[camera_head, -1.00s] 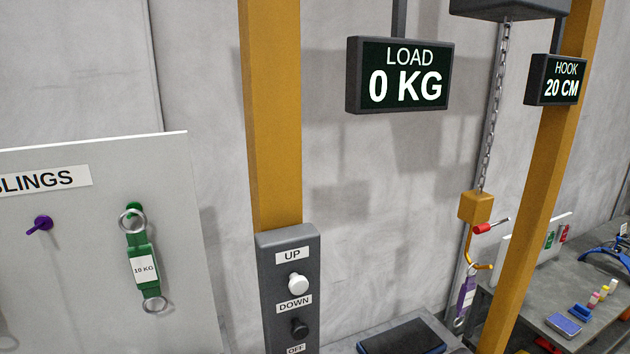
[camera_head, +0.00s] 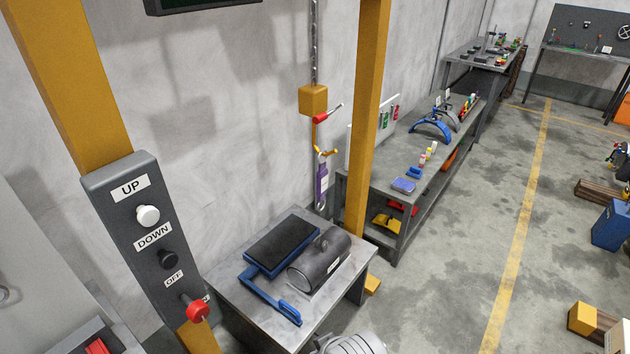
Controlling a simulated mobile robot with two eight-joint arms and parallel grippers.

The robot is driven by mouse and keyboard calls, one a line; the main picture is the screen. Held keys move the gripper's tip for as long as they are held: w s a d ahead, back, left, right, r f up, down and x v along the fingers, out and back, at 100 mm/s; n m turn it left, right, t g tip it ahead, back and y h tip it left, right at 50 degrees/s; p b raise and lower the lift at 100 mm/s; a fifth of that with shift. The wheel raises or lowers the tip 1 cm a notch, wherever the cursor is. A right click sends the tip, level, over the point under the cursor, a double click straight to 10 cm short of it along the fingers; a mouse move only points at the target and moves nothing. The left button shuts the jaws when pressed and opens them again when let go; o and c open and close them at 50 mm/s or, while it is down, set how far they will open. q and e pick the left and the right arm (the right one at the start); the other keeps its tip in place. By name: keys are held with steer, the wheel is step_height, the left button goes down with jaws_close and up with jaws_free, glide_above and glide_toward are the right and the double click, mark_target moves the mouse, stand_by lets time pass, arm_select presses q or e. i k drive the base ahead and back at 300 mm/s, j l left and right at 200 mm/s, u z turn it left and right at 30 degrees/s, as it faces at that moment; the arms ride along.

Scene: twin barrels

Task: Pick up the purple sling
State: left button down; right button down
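The purple sling (camera_head: 321,182) hangs upright from the yellow hoist hook (camera_head: 322,150), near the wall at the picture's middle. It has a white label and a metal ring at its lower end. The hook hangs below a yellow block (camera_head: 313,99) on a chain, and a red-tipped lever (camera_head: 322,118) sticks out between them. Neither of my grippers shows in this view.
A grey table (camera_head: 237,292) stands below the hook, with a dark barrel (camera_head: 320,262), a black-topped blue scale-like box (camera_head: 282,244) and a blue tool (camera_head: 270,295). A yellow post (camera_head: 367,120) stands right of the sling. A control box (camera_head: 148,230) stands left.

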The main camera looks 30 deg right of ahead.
mark_target(322, 176)
steer(key=i+l+u, duration=0.15)
steer(key=l+u, duration=0.15)
steer(key=l, duration=0.6)
steer(key=l+u, duration=0.3)
steer(key=l, duration=0.55)
